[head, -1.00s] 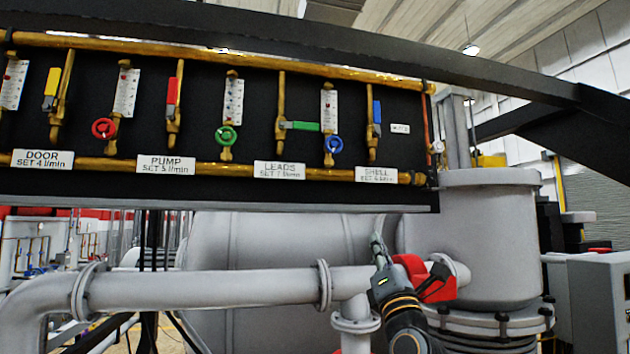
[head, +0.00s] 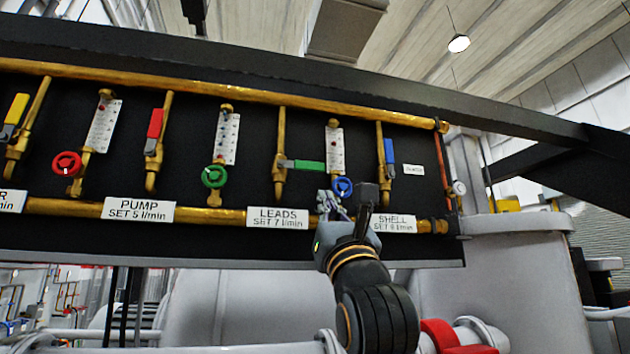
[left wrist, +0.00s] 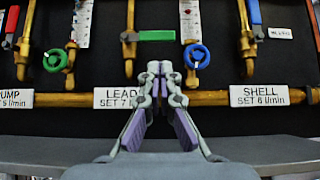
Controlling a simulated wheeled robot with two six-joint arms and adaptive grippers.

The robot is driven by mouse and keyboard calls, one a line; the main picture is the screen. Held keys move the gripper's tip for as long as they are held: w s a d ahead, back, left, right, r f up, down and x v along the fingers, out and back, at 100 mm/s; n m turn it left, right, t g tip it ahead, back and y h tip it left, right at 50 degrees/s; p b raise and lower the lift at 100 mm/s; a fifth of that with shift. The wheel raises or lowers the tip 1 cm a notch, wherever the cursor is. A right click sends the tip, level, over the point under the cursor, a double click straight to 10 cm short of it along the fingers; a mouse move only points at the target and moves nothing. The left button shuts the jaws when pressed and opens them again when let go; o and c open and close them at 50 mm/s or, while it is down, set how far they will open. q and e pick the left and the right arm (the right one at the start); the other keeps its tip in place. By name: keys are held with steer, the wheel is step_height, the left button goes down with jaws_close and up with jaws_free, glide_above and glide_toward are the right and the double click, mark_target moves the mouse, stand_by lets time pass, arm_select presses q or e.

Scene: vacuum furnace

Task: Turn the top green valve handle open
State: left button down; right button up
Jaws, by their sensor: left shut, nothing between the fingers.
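The green lever handle (head: 301,165) sits on the brass valve pipe above the LEADS label and lies horizontal, pointing right from its pipe. It also shows in the left wrist view (left wrist: 156,35), above the fingertips. A round green knob (head: 214,176) is to its left, on a flow gauge. My left gripper (head: 332,205) is shut and empty, below and to the right of the green lever and apart from it. In the left wrist view its closed fingers (left wrist: 153,70) point toward the panel between the LEADS and SHELL labels. My right gripper is not in view.
A round blue knob (head: 342,187) is close to my left gripper in the head view. A blue lever (head: 389,151), a red lever (head: 155,123) and a yellow lever (head: 16,108) stand upright. A brass pipe (head: 130,210) runs along the panel's lower side.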

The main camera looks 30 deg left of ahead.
mark_target(302, 165)
arm_select(q)
steer(key=p+x, duration=0.6)
steer(key=x, duration=0.4)
steer(key=shift+w+a+f, duration=0.15)
steer(key=shift+w+a, duration=0.25)
steer(key=shift+a, duration=0.1)
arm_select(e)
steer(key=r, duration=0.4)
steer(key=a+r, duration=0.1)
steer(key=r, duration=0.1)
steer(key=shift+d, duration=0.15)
